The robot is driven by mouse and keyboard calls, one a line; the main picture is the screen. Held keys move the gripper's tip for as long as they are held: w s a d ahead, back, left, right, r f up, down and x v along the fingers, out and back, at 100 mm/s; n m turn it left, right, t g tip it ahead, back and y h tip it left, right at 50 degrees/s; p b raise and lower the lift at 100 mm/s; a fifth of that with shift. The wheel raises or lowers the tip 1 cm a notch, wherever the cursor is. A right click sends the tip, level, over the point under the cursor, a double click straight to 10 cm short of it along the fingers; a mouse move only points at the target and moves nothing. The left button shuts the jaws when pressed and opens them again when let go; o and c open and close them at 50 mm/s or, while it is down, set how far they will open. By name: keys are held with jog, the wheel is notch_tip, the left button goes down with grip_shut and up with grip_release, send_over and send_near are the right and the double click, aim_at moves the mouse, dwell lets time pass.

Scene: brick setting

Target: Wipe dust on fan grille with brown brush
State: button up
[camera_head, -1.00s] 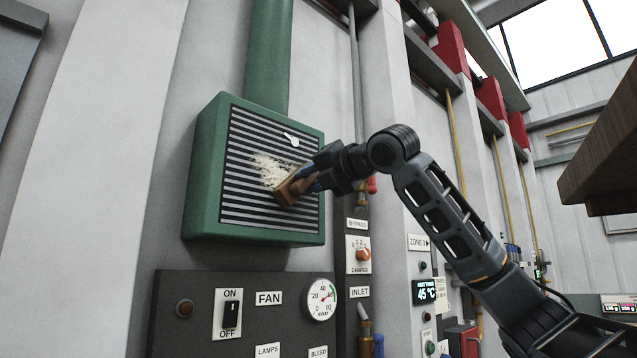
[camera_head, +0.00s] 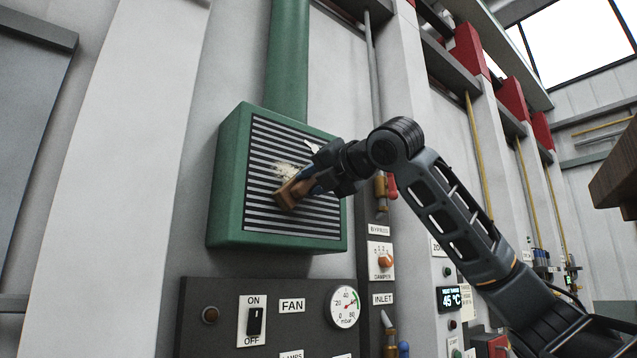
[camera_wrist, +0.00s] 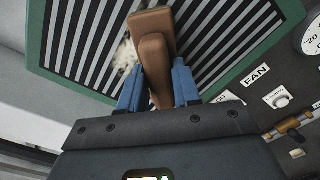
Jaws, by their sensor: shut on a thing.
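The fan grille (camera_head: 300,207) has dark horizontal slats set in a green box on the wall; it also fills the upper part of the wrist view (camera_wrist: 88,40). A pale patch of dust (camera_head: 286,172) lies on its middle, partly hidden by the brush and my gripper. My gripper (camera_head: 312,188) is shut on the brown brush (camera_head: 288,194), which is over the grille just below the dust. In the wrist view the brush (camera_wrist: 152,52) stands between two blue fingers, with dust (camera_wrist: 125,56) at its left. I cannot tell whether its bristles touch the slats.
A green duct (camera_head: 288,60) rises from the box. Below is a dark panel (camera_head: 225,335) with an ON/OFF switch (camera_head: 256,321) and a gauge (camera_head: 344,307). Pipes and a damper knob (camera_head: 385,261) are to the right. A brown wooden thing (camera_head: 615,175) juts in at the right edge.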

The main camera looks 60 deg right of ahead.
jog(key=shift+w+a+r, duration=0.95)
jog(key=shift+a+r, duration=0.1)
jog(key=shift+a, duration=2)
jog(key=s+d, duration=0.4)
jog(key=d, duration=1)
jog(key=shift+p, duration=0.35)
jog(key=shift+s, duration=0.15)
jog(key=shift+b+v, duration=0.55)
jog(key=shift+v, duration=2.4)
jog(key=shift+f, duration=0.1)
jog(key=shift+v, duration=1.5)
